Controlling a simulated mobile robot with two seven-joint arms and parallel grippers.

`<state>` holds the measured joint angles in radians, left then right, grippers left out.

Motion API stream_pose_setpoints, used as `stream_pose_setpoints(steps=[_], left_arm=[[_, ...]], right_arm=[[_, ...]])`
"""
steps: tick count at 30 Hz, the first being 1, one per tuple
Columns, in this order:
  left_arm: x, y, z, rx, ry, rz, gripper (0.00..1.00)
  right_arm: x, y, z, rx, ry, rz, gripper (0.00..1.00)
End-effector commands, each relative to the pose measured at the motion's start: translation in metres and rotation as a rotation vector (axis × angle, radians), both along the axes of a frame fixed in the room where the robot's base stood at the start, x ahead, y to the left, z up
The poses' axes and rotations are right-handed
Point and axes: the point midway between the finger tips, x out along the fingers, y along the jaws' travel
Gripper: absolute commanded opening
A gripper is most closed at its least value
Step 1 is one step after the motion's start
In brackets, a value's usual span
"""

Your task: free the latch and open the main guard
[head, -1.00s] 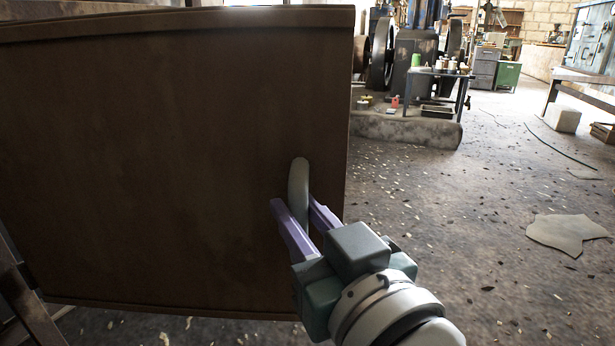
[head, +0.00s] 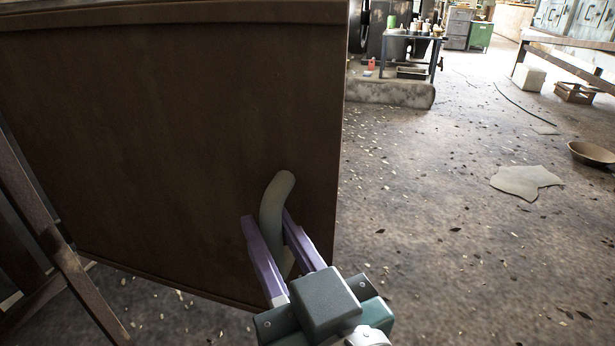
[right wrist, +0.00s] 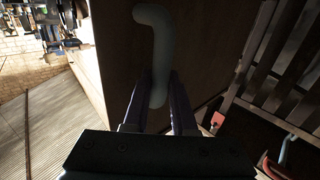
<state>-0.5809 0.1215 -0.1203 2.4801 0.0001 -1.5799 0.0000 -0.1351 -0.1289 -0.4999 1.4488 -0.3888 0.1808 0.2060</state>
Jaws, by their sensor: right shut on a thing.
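The main guard (head: 150,130) is a large brown panel filling the left of the head view, with a gap between its lower edge and the frame at left. A pale grey curved handle (head: 276,192) stands out from its face near the right edge. My right gripper (head: 267,216) is shut on this handle, one finger on each side. In the right wrist view the handle (right wrist: 153,45) runs down between the fingers. My left gripper is out of view. I cannot make out the latch for certain.
A dark slatted frame (head: 45,225) stands left of the guard. Litter-strewn floor (head: 430,230) lies open to the right, with a pale flat scrap (head: 525,181) and a bowl (head: 592,153). A bench (head: 410,42) with small items stands behind.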

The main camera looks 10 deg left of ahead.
Motion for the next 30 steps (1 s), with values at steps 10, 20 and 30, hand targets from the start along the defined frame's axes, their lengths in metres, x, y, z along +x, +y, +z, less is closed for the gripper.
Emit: stream_pose_setpoints(steps=[10,20,30], left_arm=[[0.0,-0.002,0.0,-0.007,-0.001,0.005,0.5],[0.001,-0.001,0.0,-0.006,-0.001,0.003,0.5],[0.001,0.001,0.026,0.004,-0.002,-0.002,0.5]], right_arm=[[0.0,0.0,0.0,-0.001,-0.001,0.0,0.43],[0.0,0.0,0.0,-0.001,-0.001,-0.001,0.55],[-0.038,-0.024,0.004,-0.003,0.005,-0.001,0.55]])
